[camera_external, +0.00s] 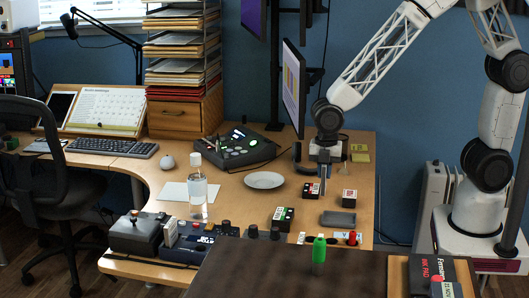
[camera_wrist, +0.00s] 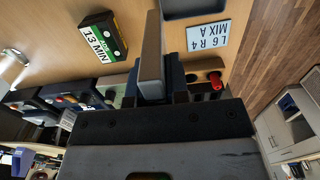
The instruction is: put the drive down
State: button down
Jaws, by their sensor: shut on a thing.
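My gripper (camera_external: 325,162) points down over the right part of the wooden desk (camera_external: 235,213). It is shut on a slim grey-brown slab, which I take to be the drive (camera_wrist: 150,58). In the wrist view the slab stands out from between the dark fingers (camera_wrist: 160,92). In the external view it shows only as a thin upright piece below the fingers. I cannot tell whether its lower end touches the desk. A flat dark grey tray-like piece (camera_external: 338,218) lies on the desk in front of the gripper; its edge also shows in the wrist view (camera_wrist: 195,7).
A black case with a red label (camera_external: 311,190) stands close left of the gripper, a small labelled box (camera_external: 349,195) close right. A green-labelled case (camera_external: 283,214) lies nearer the front. A white plate (camera_external: 264,180) and a clear bottle (camera_external: 198,192) stand further left.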

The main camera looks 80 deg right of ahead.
jog(key=w+d, duration=0.4)
jog(key=d, duration=0.7)
jog(key=w+d, duration=0.4)
jog(key=d, duration=0.8)
jog(key=f, duration=0.5)
jog(key=shift+a+f, duration=0.25)
jog(key=shift+a, duration=0.1)
jog(key=shift+w, duration=0.1)
send_over(264, 183)
jog(key=shift+d+f, duration=0.15)
jog(key=shift+f, duration=0.6)
jog(key=shift+f, duration=1.75)
jog(key=shift+f, duration=0.15)
